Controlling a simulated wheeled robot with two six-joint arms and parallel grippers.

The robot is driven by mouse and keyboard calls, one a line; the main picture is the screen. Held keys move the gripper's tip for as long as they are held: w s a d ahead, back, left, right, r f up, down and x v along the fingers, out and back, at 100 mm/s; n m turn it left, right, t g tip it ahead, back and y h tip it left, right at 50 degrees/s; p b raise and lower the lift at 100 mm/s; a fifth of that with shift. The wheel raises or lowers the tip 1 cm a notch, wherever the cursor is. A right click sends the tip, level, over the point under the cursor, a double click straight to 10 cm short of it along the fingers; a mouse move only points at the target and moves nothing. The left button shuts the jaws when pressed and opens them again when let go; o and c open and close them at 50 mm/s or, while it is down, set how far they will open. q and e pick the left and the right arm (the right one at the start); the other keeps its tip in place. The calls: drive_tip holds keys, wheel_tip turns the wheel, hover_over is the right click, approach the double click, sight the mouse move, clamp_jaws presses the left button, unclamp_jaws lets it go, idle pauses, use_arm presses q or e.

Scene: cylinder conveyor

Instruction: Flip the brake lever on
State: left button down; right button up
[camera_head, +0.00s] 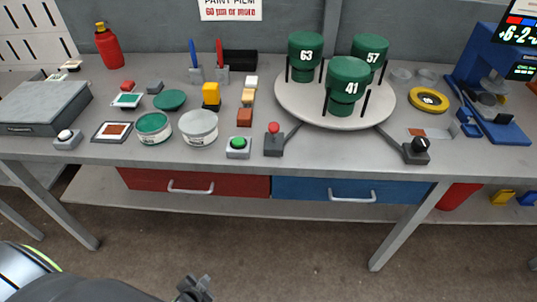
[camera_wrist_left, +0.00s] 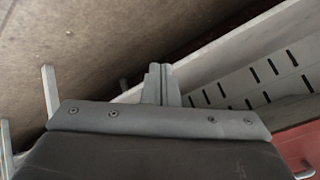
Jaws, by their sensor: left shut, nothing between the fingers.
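A small lever with a red ball knob (camera_head: 274,127) stands on a dark grey base at the front of the bench; it looks like the brake lever. Its stem looks close to upright. My left gripper (camera_head: 195,289) is low at the bottom edge of the head view, in front of and below the bench, well apart from the lever. In the left wrist view its fingers (camera_wrist_left: 162,84) are together with nothing between them. The lever does not show in the left wrist view. My right gripper is not in view.
A green button box (camera_head: 238,147) stands just left of the lever. A turntable (camera_head: 290,101) with numbered green cylinders is behind it. A black-knobbed switch (camera_head: 416,150) is to the right. Red (camera_head: 220,186) and blue (camera_head: 310,190) drawers hang below the bench front.

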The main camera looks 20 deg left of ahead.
use_arm(q)
drive_tip(key=w+d+r+m+t+h+b, duration=0.15)
drive_tip(key=w+r+m+t, duration=0.25)
drive_tip(key=w+r, duration=0.4)
drive_tip(key=w+d+r+m+t+h+b, duration=0.1)
drive_tip(key=w+d+r+m+t+b, duration=0.15)
drive_tip(key=w+r, duration=0.55)
drive_tip(key=d+r+m+t+h+b, duration=0.1)
drive_tip(key=d+r+m+t+h, duration=0.1)
drive_tip(key=r+m, duration=0.4)
drive_tip(key=s+d+r+m+t+h+b, duration=0.1)
drive_tip(key=d+r+m+h, duration=0.4)
drive_tip(key=r, duration=1.1)
drive_tip(key=shift+r+m+t+b, duration=0.4)
drive_tip(key=shift+m+t+b, duration=0.4)
drive_tip(key=shift+m, duration=0.25)
